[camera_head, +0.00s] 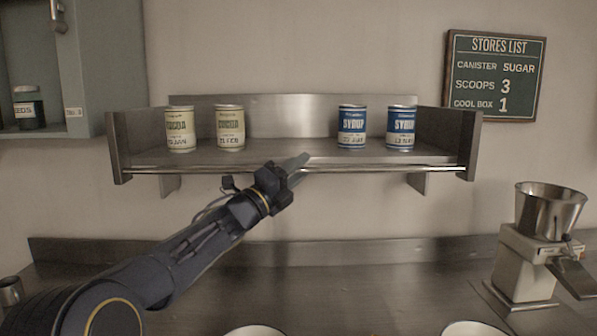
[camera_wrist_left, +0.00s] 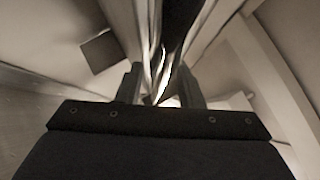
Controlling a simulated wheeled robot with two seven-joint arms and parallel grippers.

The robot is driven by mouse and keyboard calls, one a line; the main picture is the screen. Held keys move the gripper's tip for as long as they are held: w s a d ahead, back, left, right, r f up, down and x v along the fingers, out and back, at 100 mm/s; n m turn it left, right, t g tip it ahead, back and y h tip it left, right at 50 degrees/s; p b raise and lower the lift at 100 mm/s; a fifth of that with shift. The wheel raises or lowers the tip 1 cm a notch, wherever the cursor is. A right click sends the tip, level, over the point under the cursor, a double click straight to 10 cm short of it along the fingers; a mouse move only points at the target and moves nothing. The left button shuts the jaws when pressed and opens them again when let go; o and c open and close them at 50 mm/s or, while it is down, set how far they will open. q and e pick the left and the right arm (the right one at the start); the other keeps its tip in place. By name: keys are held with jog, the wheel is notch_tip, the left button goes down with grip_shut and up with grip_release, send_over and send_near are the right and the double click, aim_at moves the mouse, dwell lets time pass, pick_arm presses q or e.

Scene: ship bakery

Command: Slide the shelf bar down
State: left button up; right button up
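The shelf bar (camera_head: 390,169) is a thin shiny metal rod. It runs level along the front of the steel wall shelf (camera_head: 280,146), between its two end plates. My left gripper (camera_head: 299,165) is at the middle of the bar, its fingertips overlapping it in the head view. In the left wrist view the gripper's two fingers (camera_wrist_left: 161,88) stand apart, with bright and dark metal streaks running between them. I cannot tell whether either finger touches the bar. My right gripper is not in view.
A grinder (camera_head: 527,262) stands on the counter at right. Two white bowls (camera_head: 254,331) show at the bottom edge. A green cabinet (camera_head: 85,70) hangs at upper left.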

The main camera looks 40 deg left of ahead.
pick_arm(q)
jog(key=b+v, duration=0.2)
jog(key=v, duration=0.5)
jog(key=shift+s+f+b, duration=0.2)
jog(key=shift+s+b, duration=0.15)
jog(key=shift+b, duration=0.05)
dwell(0.4)
